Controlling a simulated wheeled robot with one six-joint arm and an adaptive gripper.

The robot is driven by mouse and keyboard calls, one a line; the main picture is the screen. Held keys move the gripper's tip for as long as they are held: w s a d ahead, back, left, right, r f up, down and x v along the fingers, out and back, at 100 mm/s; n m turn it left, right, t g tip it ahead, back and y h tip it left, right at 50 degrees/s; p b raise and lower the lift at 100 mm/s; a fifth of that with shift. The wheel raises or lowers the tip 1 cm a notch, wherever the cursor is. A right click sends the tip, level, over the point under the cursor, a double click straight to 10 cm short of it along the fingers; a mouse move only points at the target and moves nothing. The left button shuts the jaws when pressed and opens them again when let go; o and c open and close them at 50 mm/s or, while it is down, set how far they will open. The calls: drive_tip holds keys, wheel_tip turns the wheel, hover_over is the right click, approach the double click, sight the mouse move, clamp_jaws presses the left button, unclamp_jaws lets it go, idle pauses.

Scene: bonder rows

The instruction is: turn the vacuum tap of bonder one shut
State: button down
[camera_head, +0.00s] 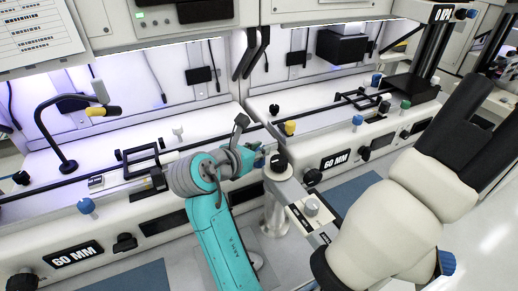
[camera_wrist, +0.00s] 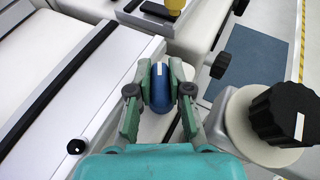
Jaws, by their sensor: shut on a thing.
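My gripper (camera_wrist: 160,88) is shut on a blue tap knob (camera_wrist: 159,95), with one green finger on each side of it. The knob's white mark points away from my wrist, straight up in the wrist view. In the head view my gripper (camera_head: 256,158) is at the front edge of the bench, near the gap between two bonder stations. Only a little of the blue knob shows there, mostly hidden by the fingers. No label telling which bonder the tap belongs to is readable at the knob.
A large black knob with a white mark (camera_wrist: 285,115) stands close to the right of my gripper. A yellow knob (camera_head: 290,128) is just beyond. A small black knob (camera_wrist: 76,146) is at left. A padded cream arm (camera_head: 385,225) fills the right foreground.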

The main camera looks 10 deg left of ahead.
drive_tip(key=shift+m, duration=0.3)
drive_tip(key=m+g+h, duration=0.2)
drive_tip(key=h, duration=0.1)
drive_tip(key=shift+r, duration=0.1)
drive_tip(key=shift+m+g+h, duration=1.1)
drive_tip(key=shift+m+g, duration=0.1)
drive_tip(key=shift+m, duration=0.4)
drive_tip(key=c, duration=1.1)
unclamp_jaws()
drive_tip(key=shift+g, duration=0.3)
drive_tip(key=shift+v, duration=3.7)
